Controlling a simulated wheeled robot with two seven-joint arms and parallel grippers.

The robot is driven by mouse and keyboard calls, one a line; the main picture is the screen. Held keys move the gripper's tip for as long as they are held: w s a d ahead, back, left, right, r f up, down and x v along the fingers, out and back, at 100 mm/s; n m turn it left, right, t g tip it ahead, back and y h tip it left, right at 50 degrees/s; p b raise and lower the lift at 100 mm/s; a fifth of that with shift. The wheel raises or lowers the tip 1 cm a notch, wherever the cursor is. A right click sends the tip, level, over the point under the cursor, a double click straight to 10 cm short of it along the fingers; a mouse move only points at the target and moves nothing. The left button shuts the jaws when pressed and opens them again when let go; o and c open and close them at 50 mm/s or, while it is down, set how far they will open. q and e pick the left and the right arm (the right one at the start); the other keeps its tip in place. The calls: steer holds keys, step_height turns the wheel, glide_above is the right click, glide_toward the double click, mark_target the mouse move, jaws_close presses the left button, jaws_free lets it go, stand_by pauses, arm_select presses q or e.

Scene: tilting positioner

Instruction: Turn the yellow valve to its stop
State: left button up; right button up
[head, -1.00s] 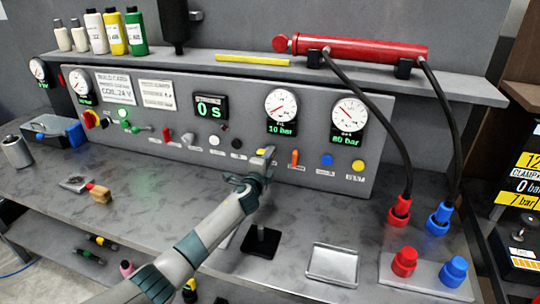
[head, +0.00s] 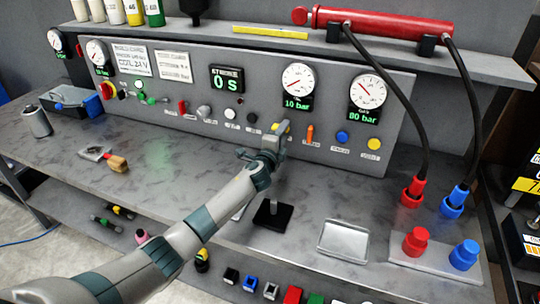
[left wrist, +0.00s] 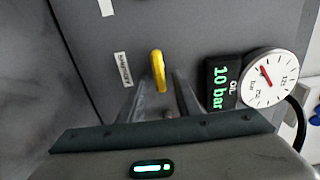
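The yellow valve (head: 283,127) is a small lever on the grey control panel, below the 10 bar gauge, partly hidden by my left gripper in the head view. My left gripper (head: 266,148) is at the panel front, close to the valve. In the left wrist view its fingers (left wrist: 161,88) are apart with nothing gripped. Whether a finger touches the lever I cannot tell. My right gripper is not in view.
The 10 bar gauge (head: 298,79) and its display are close beside the valve. An orange lever (head: 310,134), a blue button (head: 342,137) and a yellow button (head: 374,143) sit to the right. A black stand (head: 272,214) and a metal tray (head: 343,240) are on the bench below.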

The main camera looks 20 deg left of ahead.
arm_select(q)
steer(key=s+b, duration=0.2)
steer(key=s, duration=1.4)
steer(key=shift+a+b, duration=0.2)
steer(key=shift+b, duration=0.1)
